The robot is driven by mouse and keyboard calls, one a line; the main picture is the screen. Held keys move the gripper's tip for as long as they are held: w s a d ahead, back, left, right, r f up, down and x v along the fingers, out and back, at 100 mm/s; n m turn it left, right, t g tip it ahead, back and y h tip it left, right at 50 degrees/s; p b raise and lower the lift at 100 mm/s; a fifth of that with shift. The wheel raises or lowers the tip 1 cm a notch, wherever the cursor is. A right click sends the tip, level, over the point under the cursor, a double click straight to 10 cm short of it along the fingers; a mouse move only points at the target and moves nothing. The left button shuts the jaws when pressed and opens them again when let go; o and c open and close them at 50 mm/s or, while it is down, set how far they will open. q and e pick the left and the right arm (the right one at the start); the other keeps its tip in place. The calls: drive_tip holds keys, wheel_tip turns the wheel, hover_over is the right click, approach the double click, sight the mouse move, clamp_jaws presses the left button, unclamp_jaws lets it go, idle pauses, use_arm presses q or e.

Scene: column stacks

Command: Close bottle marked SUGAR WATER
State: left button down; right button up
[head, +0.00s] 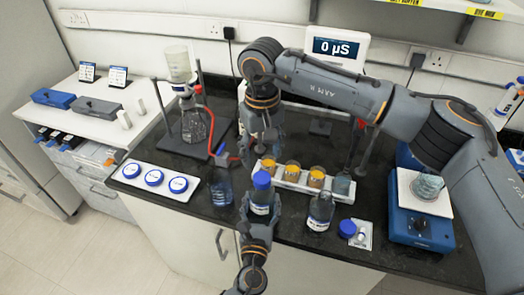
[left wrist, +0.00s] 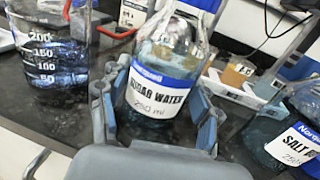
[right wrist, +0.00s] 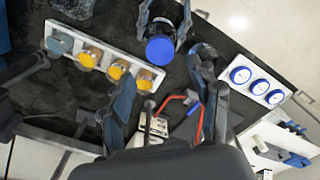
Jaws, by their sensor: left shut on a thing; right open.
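The SUGAR WATER bottle (left wrist: 158,85) stands upright with its label facing the left wrist camera; in the head view it shows at the front bench edge (head: 260,209). A blue cap (head: 262,180) sits on its top; whether it is screwed tight I cannot tell. The cap also shows in the right wrist view (right wrist: 160,49). My left gripper (head: 258,222) is shut around the bottle's body, a finger on each side. My right gripper (right wrist: 163,105) is open and empty, pointing down behind the bottle; the cap lies beyond its fingers, not between them.
The SALT WATER bottle (head: 320,212) stands open-looking to the right, near a loose blue cap (head: 347,228). A white rack (head: 290,184) of orange-filled jars is behind. A beaker (head: 220,187) stands left, beside a white tray (head: 133,184) of blue-ringed dishes. A blue scale (head: 420,228) is right.

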sight(262, 177)
drive_tip(key=shift+f, duration=4)
drive_tip(key=shift+c, duration=0.5)
